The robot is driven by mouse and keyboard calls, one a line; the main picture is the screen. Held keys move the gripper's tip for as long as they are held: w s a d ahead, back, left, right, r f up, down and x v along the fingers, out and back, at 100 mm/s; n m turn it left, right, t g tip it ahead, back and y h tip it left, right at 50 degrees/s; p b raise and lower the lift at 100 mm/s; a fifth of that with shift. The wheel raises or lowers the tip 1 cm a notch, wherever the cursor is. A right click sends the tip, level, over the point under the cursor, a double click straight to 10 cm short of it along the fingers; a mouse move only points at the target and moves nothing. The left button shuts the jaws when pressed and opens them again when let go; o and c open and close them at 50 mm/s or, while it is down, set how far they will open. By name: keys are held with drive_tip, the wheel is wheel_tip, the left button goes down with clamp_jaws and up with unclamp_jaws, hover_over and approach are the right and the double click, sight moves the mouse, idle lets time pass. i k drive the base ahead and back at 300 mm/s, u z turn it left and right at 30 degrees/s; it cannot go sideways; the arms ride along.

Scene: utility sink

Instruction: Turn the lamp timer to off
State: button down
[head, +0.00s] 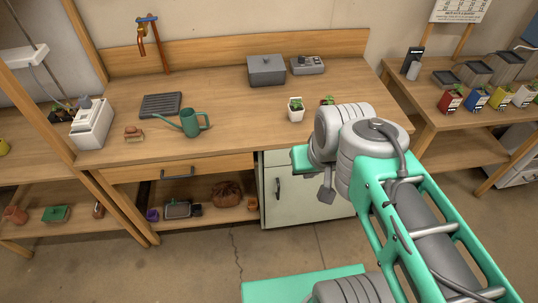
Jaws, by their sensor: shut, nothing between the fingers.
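No lamp timer can be told for certain at this size. A small grey device (308,65) with raised details on top sits at the back right of the wooden bench (230,95). A white box (92,122) with a grey piece on top stands at the bench's left end. Either could be the timer; their settings are too small to read. My gripper (326,193) points down in front of the bench's front edge, over the pale cabinet door. It is shut and empty, apart from both devices, and partly hidden by my arm.
A grey lidded box (267,70) stands beside the grey device. A white potted plant (295,109) and another plant (327,101) stand near my arm. A green watering can (194,123), a dark tray (161,105) and a brush (134,133) are at left. The bench's middle is clear.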

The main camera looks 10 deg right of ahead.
sight(301, 59)
drive_tip(key=z, duration=0.8)
drive_tip(key=i, duration=1.55)
drive_tip(key=u, duration=0.8)
